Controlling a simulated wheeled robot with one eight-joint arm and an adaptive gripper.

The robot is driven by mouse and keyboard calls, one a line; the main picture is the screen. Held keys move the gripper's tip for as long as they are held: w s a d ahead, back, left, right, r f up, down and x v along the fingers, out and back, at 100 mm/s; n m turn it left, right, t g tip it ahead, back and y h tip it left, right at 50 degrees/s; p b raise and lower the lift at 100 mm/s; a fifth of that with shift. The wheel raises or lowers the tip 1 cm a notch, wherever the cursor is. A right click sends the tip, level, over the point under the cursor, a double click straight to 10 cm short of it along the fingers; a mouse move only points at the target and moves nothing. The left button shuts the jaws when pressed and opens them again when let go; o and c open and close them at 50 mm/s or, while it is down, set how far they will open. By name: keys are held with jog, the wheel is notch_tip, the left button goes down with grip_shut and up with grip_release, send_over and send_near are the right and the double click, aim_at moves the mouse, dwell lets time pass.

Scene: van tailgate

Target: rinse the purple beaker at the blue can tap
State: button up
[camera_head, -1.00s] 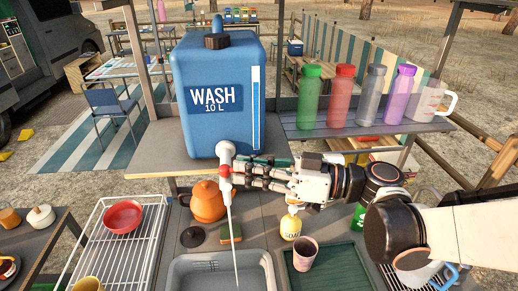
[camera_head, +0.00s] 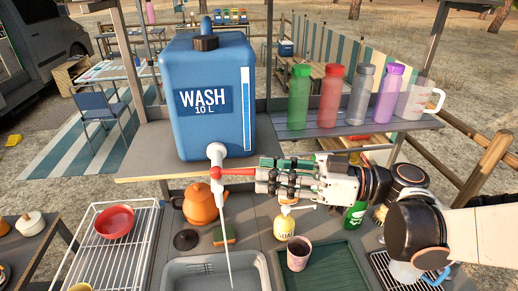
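The blue wash can (camera_head: 208,130) stands on a shelf, with its white tap (camera_head: 216,155) at the lower front. The tap's red lever (camera_head: 238,172) points right. A thin pale stream (camera_head: 226,235) runs from the tap down into the grey basin (camera_head: 180,268). My gripper (camera_head: 262,176) is just right of the lever's end, fingers pointing left at it; whether they touch, and how far they are open, is unclear. The mauve beaker (camera_head: 298,258) stands upright in the green tray (camera_head: 340,270), right of the basin, apart from my gripper. Its inside looks dark.
A yellow soap bottle (camera_head: 284,226) stands behind the beaker, below my gripper. An orange kettle (camera_head: 201,206) and a sponge (camera_head: 223,234) are behind the basin. Several bottles (camera_head: 329,98) and a clear mug (camera_head: 412,100) line the upper shelf. A wire rack (camera_head: 118,255) is left.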

jog(key=shift+s+d, duration=0.2)
jog(key=shift+d, duration=2.65)
